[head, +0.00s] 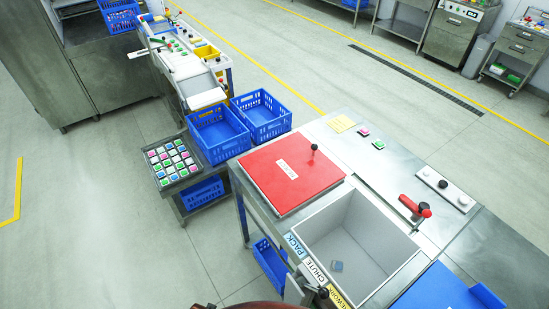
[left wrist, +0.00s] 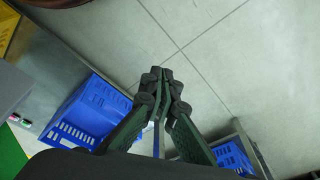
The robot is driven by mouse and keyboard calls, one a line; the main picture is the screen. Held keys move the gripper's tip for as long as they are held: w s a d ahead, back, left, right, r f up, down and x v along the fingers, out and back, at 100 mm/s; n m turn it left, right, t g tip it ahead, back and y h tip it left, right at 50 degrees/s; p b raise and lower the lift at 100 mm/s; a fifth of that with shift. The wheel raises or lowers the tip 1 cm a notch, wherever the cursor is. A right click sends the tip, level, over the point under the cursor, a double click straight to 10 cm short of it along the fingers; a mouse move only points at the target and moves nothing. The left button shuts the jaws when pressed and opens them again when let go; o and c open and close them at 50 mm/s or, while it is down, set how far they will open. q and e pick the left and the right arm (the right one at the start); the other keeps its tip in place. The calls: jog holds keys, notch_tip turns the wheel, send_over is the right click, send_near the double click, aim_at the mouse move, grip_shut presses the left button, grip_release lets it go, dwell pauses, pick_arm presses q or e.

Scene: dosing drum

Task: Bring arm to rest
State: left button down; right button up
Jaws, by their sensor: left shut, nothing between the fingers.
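My left gripper (left wrist: 165,78) shows in the left wrist view with its two dark fingers together and nothing between them. It hangs over bare floor, apart from the blue crates on either side in that view. In the head view I cannot make out the left gripper clearly; only brownish and grey parts show at the bottom edge. My right gripper is in neither view. The steel dosing station (head: 325,134) stands at the right with a flat red lid (head: 272,180) and an open grey bin (head: 385,235) holding one small bluish piece (head: 336,266).
A red-handled lever (head: 414,207) stands on the station top. Two blue crates (head: 218,148) (head: 262,125) and a tray of coloured pieces (head: 156,153) stand left of it. In the left wrist view, a blue crate (left wrist: 92,108) is at left. Open floor lies at left.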

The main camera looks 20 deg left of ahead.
pick_arm(q)
jog(key=s+f+g, duration=0.1)
jog(key=s+f, duration=1.6)
jog(key=s, duration=0.2)
jog(key=shift+s+f+m, duration=0.3)
jog(key=shift+s+f, duration=0.05)
jog(key=shift+s, duration=0.05)
